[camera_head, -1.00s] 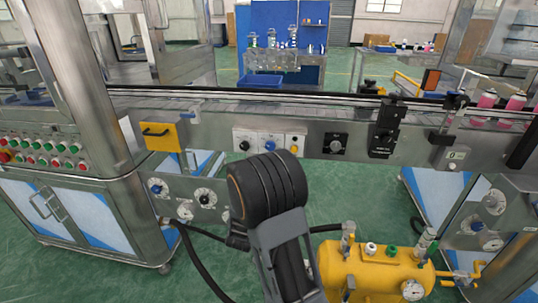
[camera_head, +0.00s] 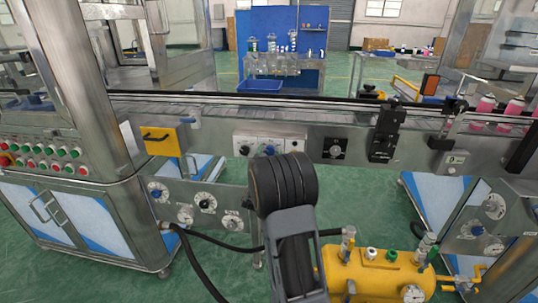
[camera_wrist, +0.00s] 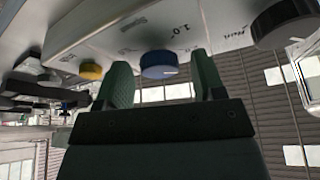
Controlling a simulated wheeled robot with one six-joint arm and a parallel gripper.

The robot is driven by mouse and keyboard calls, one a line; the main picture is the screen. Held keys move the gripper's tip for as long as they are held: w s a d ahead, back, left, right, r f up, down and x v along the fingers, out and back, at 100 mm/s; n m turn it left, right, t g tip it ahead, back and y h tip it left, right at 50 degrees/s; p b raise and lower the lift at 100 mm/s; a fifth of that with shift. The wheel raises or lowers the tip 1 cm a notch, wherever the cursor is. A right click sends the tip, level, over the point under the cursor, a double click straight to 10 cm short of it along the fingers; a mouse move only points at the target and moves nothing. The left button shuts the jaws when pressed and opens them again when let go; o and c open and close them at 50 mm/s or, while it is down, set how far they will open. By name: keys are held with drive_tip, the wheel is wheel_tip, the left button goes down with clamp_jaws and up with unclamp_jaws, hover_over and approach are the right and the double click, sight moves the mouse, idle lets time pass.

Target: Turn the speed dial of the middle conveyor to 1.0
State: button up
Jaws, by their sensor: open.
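The blue speed dial (camera_wrist: 158,64) sits on a pale panel (camera_wrist: 120,35) in the wrist view, with "1.0" printed beside it. My gripper (camera_wrist: 163,78) has its two green fingers apart, one to each side of the dial in the picture. I cannot tell whether they touch it. The dial's pointer mark cannot be made out. In the head view the blue dial (camera_head: 269,150) shows on the white control panel (camera_head: 266,138) of the middle conveyor (camera_head: 218,142), just above my arm. My arm hides the gripper there.
A black knob (camera_wrist: 285,20) and a yellow knob (camera_wrist: 91,71) flank the dial in the wrist view. A black dial (camera_head: 335,149) sits further right on the conveyor. A yellow tank (camera_head: 375,272) stands below right, and a hose (camera_head: 220,244) crosses low.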

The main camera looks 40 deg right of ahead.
drive_tip(key=c, duration=0.9)
drive_tip(key=shift+f+n+b, duration=0.1)
drive_tip(key=shift+n+b, duration=0.3)
drive_tip(key=shift+n+t+y+b, duration=0.4)
drive_tip(key=shift+n+t+b, duration=0.25)
drive_tip(key=shift+n, duration=0.25)
drive_tip(key=n+t+y+b, duration=0.1)
drive_tip(key=n, duration=0.1)
drive_tip(key=n+t+y+b, duration=0.1)
drive_tip(key=n, duration=0.2)
drive_tip(key=shift+s+d+f+b, duration=0.1)
drive_tip(key=shift+b, duration=0.3)
drive_tip(key=n+y+b, duration=0.1)
drive_tip(key=n, duration=0.2)
drive_tip(key=n+t+y+b, duration=0.1)
drive_tip(key=n, duration=0.2)
drive_tip(key=shift+y, duration=0.4)
drive_tip(key=shift+r+n+t+y+b, duration=0.15)
drive_tip(key=shift+n+y+b, duration=0.25)
drive_tip(key=shift+n, duration=0.4)
drive_tip(key=shift+r+n+t+y+b, duration=0.1)
drive_tip(key=shift+n+y+b, duration=0.3)
drive_tip(key=shift+n, duration=0.7)
